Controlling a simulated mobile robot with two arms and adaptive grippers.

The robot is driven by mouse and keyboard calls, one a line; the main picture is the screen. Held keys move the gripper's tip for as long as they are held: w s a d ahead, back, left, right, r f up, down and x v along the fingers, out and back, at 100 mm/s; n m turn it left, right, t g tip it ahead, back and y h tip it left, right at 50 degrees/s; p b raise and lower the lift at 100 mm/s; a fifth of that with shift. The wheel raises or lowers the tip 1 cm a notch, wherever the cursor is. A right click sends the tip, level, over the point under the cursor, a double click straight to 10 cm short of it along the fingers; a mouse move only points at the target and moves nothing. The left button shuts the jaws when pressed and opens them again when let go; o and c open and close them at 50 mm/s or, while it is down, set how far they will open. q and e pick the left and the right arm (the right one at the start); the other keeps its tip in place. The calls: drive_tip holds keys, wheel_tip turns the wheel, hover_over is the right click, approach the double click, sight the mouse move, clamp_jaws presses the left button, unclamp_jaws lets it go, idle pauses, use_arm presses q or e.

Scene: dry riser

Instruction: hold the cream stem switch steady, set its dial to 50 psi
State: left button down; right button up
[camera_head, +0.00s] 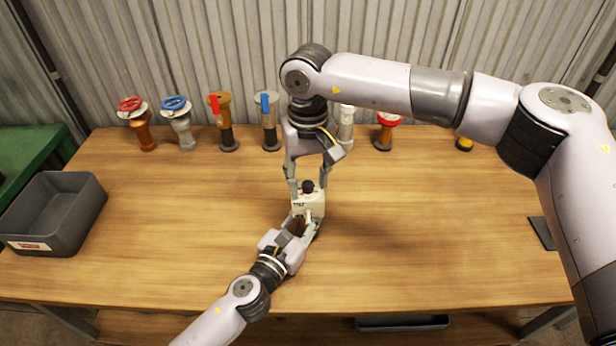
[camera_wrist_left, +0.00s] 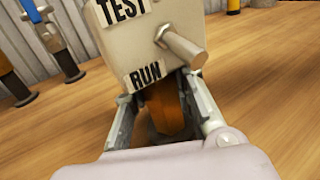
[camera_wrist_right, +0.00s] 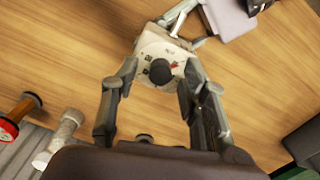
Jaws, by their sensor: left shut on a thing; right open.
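The cream stem switch (camera_head: 312,203) stands near the middle of the bench. In the left wrist view its cream box (camera_wrist_left: 138,38) shows TEST and RUN labels, a metal lever (camera_wrist_left: 181,47) and an orange-brown stem (camera_wrist_left: 172,112) below. My left gripper (camera_head: 302,228) is shut on that stem, low on the switch. My right gripper (camera_head: 307,190) points down from above, open, with its fingers on either side of the black dial knob (camera_wrist_right: 160,72). The knob sits on the cream top face (camera_wrist_right: 150,46), which has a small red mark. The dial's figures are too small to read.
Several valves stand along the back, including a red-wheeled one (camera_head: 131,105) and a blue-wheeled one (camera_head: 175,104). A grey bin (camera_head: 88,205) sits at the left, a dark flat pad (camera_head: 541,233) at the right edge. The bench around the switch is clear.

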drive_tip(key=shift+c, duration=0.2)
clamp_jaws()
idle(0.3)
